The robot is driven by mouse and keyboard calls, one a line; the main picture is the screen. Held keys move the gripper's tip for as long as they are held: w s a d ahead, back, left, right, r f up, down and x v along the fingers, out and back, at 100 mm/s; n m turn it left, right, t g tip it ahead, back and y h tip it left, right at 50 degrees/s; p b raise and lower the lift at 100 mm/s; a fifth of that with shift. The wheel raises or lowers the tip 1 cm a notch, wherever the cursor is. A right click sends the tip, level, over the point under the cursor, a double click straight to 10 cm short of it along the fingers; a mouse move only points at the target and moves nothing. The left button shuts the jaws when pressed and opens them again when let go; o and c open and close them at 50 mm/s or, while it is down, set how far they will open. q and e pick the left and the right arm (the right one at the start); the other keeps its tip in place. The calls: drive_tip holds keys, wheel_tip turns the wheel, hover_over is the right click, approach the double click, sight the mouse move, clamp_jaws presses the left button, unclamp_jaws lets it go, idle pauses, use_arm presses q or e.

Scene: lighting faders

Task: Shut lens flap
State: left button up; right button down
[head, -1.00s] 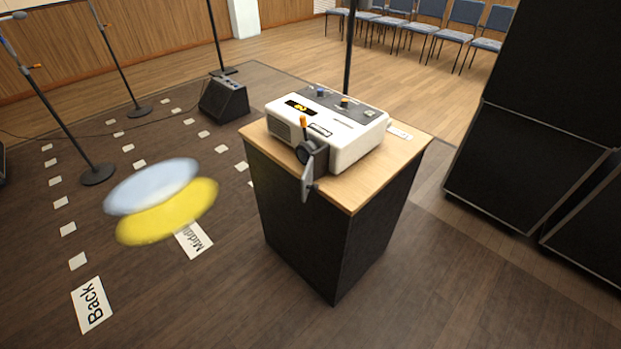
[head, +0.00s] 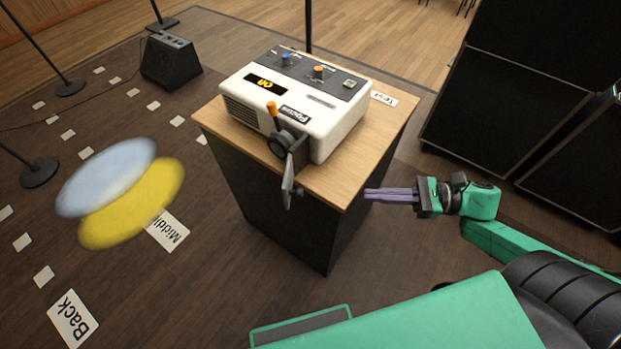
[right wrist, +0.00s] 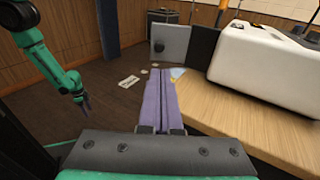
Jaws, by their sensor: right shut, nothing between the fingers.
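A white projector (head: 300,105) stands on a wooden-topped black stand. Its dark round lens (head: 279,146) is on the front, with an orange-tipped lever (head: 272,112) above it. The lens flap (head: 288,184), a thin grey plate, stands open, sticking out from the front beside the lens. My left gripper (right wrist: 84,102) shows small at the left of the right wrist view.
The stand's wooden top (head: 385,125) has an edge close to my right fingers. Black cabinets (head: 490,130) rise at the right. A floor speaker (head: 170,62) and microphone stands are at the left. Blurred blue and yellow light spots (head: 130,205) show over the floor.

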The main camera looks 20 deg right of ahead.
use_arm(q)
drive_tip(key=shift+s+r+p, duration=0.25)
drive_tip(key=shift+r+p, duration=0.15)
use_arm(e)
drive_tip(key=r+x, duration=0.1)
drive_tip(key=x, duration=1.1)
drive_tip(key=shift+a+f, duration=0.4)
drive_tip(key=shift+f, duration=0.05)
use_arm(q)
drive_tip(key=shift+s+r, duration=0.1)
drive_tip(key=shift+s, duration=0.05)
